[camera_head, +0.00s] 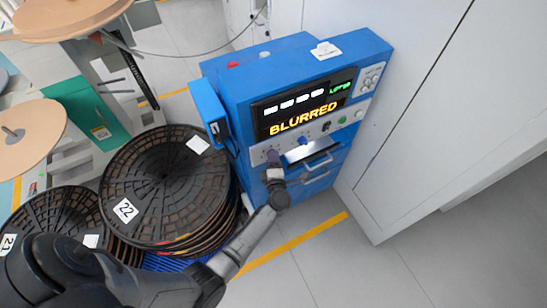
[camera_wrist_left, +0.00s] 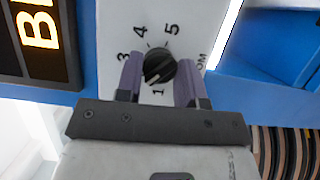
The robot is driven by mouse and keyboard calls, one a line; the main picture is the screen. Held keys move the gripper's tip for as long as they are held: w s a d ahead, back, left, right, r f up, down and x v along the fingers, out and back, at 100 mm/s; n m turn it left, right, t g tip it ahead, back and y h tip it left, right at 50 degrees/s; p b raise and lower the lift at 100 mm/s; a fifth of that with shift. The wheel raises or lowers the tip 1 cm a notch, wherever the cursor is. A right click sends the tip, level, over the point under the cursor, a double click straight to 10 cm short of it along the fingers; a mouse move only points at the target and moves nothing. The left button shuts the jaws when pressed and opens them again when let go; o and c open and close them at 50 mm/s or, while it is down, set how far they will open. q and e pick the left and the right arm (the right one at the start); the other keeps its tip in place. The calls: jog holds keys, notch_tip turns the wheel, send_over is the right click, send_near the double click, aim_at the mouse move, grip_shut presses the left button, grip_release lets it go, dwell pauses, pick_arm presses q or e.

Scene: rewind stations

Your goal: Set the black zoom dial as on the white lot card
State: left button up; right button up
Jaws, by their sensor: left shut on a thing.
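The black zoom dial (camera_wrist_left: 160,66) sits on a white panel in the left wrist view, with 1, 3, 4 and 5 printed around it. Its pale mark points down and left, near the 1; the 2 is not visible. My left gripper (camera_wrist_left: 159,80) is shut on the dial, its purple fingers on either side. In the head view this gripper (camera_head: 273,158) is at the left of the machine's lower panel and hides the dial. A white card (camera_head: 325,50), maybe the lot card, lies on top of the blue machine; its print is unreadable. My right gripper is not in view.
The blue machine's display (camera_head: 303,106) reads BLURRED in orange under white bars. A blue knob (camera_head: 302,140) and a lit slot are right of my gripper. Stacked black reels (camera_head: 165,185) stand close left of my arm. A white cabinet (camera_head: 400,110) is at right.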

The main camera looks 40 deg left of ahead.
pick_arm(q)
jog(key=o, duration=0.9)
jog(key=v, duration=0.7)
jog(key=shift+s+d, duration=0.1)
jog(key=shift+d, duration=0.15)
